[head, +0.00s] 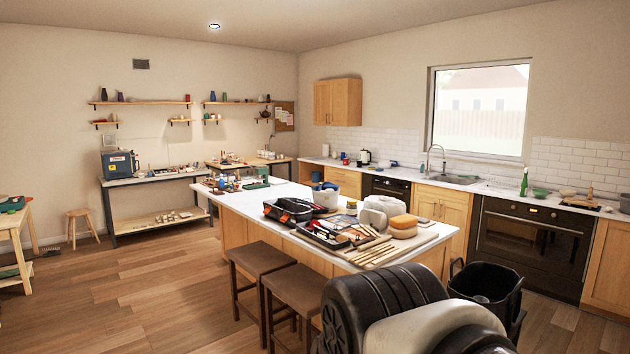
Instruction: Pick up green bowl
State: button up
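A small green bowl (541,193) sits on the right-hand counter above the oven, to the right of a green bottle (523,183). It is small and far off in the head view. Another greenish bowl-like thing (625,203) is cut by the right edge of the picture. My arm's black and off-white links fill the bottom right of the view. My gripper's fingers do not show, so I cannot see whether it holds anything.
A white-topped island (432,240) with tools, a black tool bag (288,211) and clay blocks stands between me and the counter. Two brown stools (262,258) are at its near side. A black bin (484,290) stands right of it. Wooden floor is open at left.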

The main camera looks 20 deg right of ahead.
aim_at(538, 194)
jog(key=z, duration=2)
